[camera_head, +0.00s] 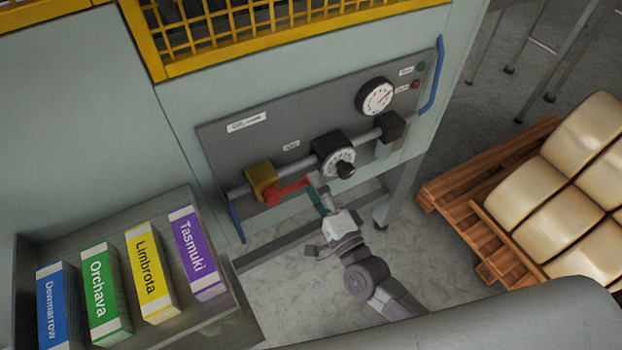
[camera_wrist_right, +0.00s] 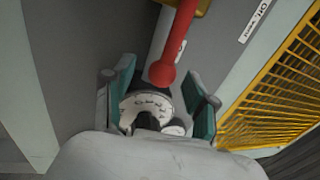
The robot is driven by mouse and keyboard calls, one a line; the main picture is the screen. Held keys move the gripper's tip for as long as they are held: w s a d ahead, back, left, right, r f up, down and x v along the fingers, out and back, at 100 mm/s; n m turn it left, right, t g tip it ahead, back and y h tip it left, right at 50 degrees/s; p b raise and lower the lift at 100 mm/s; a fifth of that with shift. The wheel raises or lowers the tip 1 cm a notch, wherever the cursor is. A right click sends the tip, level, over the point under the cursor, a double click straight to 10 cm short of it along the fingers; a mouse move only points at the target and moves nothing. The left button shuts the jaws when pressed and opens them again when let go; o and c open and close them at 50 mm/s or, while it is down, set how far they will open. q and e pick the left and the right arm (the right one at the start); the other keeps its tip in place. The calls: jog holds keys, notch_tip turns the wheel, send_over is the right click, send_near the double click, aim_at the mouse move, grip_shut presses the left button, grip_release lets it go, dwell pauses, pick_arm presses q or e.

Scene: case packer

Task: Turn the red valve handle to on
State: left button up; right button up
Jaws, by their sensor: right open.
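The red valve handle (camera_head: 290,189) sticks out to the right from a yellow valve body (camera_head: 261,182) on the pipe along the grey panel. My right gripper (camera_head: 317,191) is at the free end of the handle, below the black dial. In the right wrist view the handle (camera_wrist_right: 176,45) comes in from the top, and its rounded end lies between the teal-padded fingers of my gripper (camera_wrist_right: 159,73). The fingers stand apart, with space on both sides of the handle end; I cannot see contact. My left gripper is not in view.
A black regulator with a white dial (camera_head: 340,160) sits just above my right gripper. A round gauge (camera_head: 376,97) is higher on the panel. A blue rail (camera_head: 433,80) runs along the panel's right edge. A tray (camera_head: 215,328) of colored boxes is at lower left, a wooden pallet (camera_head: 463,222) of sacks at right.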

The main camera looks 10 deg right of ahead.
jog(key=v, duration=1)
jog(key=s+d+f+n+g+h, duration=0.1)
jog(key=s+d+f+n+g, duration=0.15)
jog(key=f, duration=0.85)
jog(key=s+d+f+n+g+h, duration=0.15)
jog(key=f+n+g, duration=0.25)
jog(key=f, duration=0.7)
jog(key=s+d+f+n+g+h, duration=0.1)
jog(key=s+d+f+n+g, duration=0.25)
jog(key=f, duration=0.75)
jog(key=s+d+f+n+g+h, duration=0.1)
jog(key=s+f+n+g, duration=0.1)
jog(key=s+f, duration=0.2)
jog(key=s+d+f+n+g, duration=0.1)
jog(key=s+f, duration=0.4)
jog(key=s, duration=0.6)
jog(key=s+d+f+n+g+h, duration=0.1)
jog(key=s+f+n+g, duration=0.2)
jog(key=s+f+g, duration=0.2)
jog(key=s, duration=0.3)
jog(key=shift+s+d+n+h, duration=0.2)
jog(key=shift+d+n+h, duration=0.1)
jog(key=shift+n+h, duration=0.1)
